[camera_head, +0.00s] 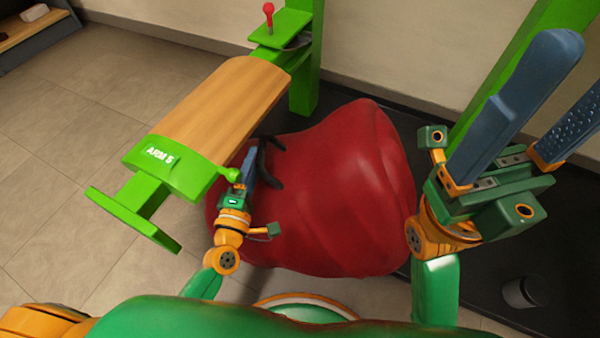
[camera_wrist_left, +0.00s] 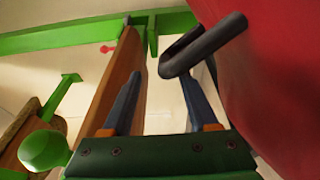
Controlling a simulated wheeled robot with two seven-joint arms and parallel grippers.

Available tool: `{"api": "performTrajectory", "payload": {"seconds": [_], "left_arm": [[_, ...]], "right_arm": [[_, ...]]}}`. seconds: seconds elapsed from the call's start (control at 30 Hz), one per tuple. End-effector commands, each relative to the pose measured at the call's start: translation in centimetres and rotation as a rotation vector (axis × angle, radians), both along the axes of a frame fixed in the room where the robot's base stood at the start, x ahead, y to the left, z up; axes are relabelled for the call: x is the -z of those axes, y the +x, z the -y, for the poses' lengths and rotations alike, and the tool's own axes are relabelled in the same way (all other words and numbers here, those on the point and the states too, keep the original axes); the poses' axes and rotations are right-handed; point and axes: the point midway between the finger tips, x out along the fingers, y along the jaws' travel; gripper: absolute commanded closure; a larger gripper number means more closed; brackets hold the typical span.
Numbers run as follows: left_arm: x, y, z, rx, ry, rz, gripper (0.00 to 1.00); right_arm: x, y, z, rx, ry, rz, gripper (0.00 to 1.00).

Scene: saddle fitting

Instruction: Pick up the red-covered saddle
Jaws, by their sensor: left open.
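The red-covered saddle (camera_head: 340,190) is a large, bulging red shape beside the wooden-topped arm marked ARM 5. It also fills the right side of the left wrist view (camera_wrist_left: 275,70). A dark looped handle (camera_head: 270,165) stands out from its left side; the loop also shows in the left wrist view (camera_wrist_left: 208,44). My left gripper (camera_head: 250,160) is open at this handle. In the left wrist view its two fingers (camera_wrist_left: 160,95) are apart, and the loop's end lies by the right fingertip. I cannot tell whether they touch. My right gripper (camera_head: 572,85) is open and empty, right of the saddle.
The green rack arm with its wooden top (camera_head: 225,100) is close left of my left gripper. A green knob (camera_head: 231,174) sits near the gripper. A green post (camera_head: 305,70) stands behind. A dark cylinder (camera_head: 525,292) is at lower right. Tiled floor at left is clear.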

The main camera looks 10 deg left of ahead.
Motion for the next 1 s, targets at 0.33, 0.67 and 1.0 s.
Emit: {"api": "performTrajectory", "payload": {"seconds": [0.33,0.67,1.0], "left_arm": [[0.9,5.9,0.8,0.000,-0.001,0.001,0.40],[0.7,6.1,0.8,0.000,0.001,0.000,0.67],[0.7,6.1,0.8,0.000,0.001,-0.001,1.00]], "right_arm": [[-0.7,-1.2,-0.3,0.006,-0.007,0.102,0.25],[-1.0,-1.2,-0.3,0.006,-0.008,0.104,0.25],[-1.0,-1.2,-0.3,0.006,-0.008,0.104,0.25]]}}
